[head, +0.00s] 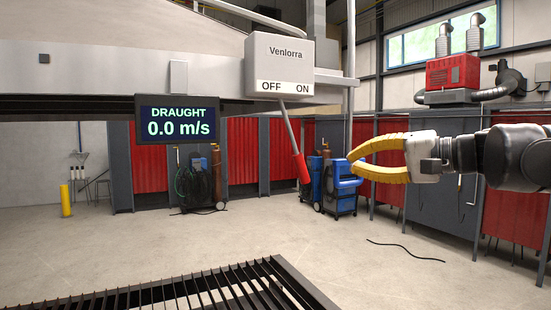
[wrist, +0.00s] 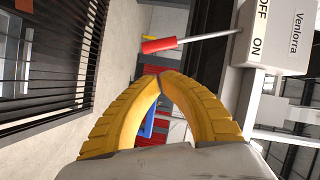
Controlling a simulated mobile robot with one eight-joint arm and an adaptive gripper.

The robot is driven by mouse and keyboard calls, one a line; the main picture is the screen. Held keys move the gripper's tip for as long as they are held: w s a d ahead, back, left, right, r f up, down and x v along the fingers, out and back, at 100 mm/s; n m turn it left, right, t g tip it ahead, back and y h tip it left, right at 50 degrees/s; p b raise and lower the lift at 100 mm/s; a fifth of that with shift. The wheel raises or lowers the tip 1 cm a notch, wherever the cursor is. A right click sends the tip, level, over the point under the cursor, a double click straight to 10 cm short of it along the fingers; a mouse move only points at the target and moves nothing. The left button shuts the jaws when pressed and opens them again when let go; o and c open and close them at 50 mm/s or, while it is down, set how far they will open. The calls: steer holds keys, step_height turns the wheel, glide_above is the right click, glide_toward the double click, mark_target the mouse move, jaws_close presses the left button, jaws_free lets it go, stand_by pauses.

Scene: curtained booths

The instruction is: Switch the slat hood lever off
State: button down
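The lever is a grey rod with a red handle (head: 301,168), hanging from a pale switch box (head: 279,60) marked Venlorra, with OFF at left and ON at right. It slants so its lower end lies to the right, towards the ON side. In the wrist view the red handle (wrist: 160,45) shows beyond my fingertips, apart from them, and the box (wrist: 275,35) is at upper right. My gripper (head: 352,162) is right of the handle, at about its height. Its yellow fingers (wrist: 160,76) meet at the tips with nothing seen between them.
A display (head: 178,119) left of the box reads DRAUGHT 0.0 m/s. A dark slatted table (head: 285,262) is low in front. Blue machines (head: 342,188) and red curtained booths stand behind. The space between my gripper and the handle looks clear.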

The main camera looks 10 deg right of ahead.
mark_target(293, 145)
steer(key=p+x, duration=0.2)
steer(key=x, duration=0.8)
steer(key=shift+p, duration=0.3)
steer(key=shift+a+f, duration=0.1)
steer(key=shift+f, duration=0.05)
